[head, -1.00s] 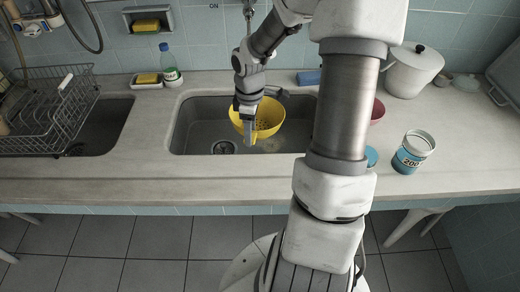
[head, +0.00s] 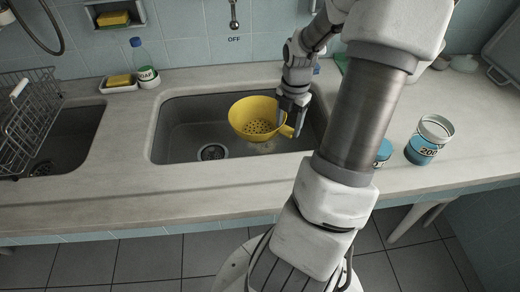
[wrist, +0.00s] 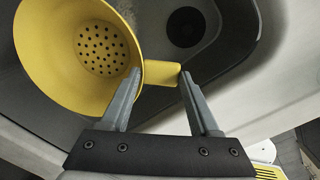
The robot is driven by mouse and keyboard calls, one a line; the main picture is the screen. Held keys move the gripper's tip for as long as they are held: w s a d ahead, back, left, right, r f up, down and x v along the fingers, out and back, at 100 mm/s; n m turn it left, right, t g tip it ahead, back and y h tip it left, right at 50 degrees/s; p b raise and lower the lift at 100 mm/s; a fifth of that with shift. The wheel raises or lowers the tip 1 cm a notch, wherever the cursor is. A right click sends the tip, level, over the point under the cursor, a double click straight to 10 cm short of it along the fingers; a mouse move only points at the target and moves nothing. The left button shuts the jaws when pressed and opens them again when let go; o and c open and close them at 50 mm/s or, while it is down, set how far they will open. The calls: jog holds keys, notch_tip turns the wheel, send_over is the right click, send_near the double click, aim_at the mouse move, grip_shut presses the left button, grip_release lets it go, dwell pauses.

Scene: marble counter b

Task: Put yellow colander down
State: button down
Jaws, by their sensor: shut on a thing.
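The yellow colander (head: 252,112) is a round bowl with drain holes and a short handle. In the head view it is at the right half of the large sink (head: 180,125), its open side facing up and toward the camera. My gripper (head: 291,122) is at its right side, shut on the handle. In the wrist view the colander (wrist: 50,55) fills the upper left. The handle lies between the two fingertips of my gripper (wrist: 160,78). The colander's underside is hidden, so I cannot tell whether it touches the sink floor.
The sink drain (head: 212,152) is left of the colander. A wire dish rack (head: 25,120) stands at the left. A soap bottle (head: 145,65) and a sponge dish (head: 119,84) are behind the sink.

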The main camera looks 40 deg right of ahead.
notch_tip(320, 180, down, 10)
jog(key=b, duration=0.4)
jog(key=shift+c, duration=0.6)
grip_release()
jog(key=shift+r, duration=0.2)
jog(key=r+p, duration=0.1)
jog(key=r, duration=0.3)
jog(key=r+p, duration=0.2)
jog(key=r, duration=0.2)
jog(key=r+p, duration=0.2)
jog(key=r, duration=0.1)
jog(key=shift+s+d+r, duration=0.1)
jog(key=shift+s+r, duration=0.2)
jog(key=shift+r, duration=0.1)
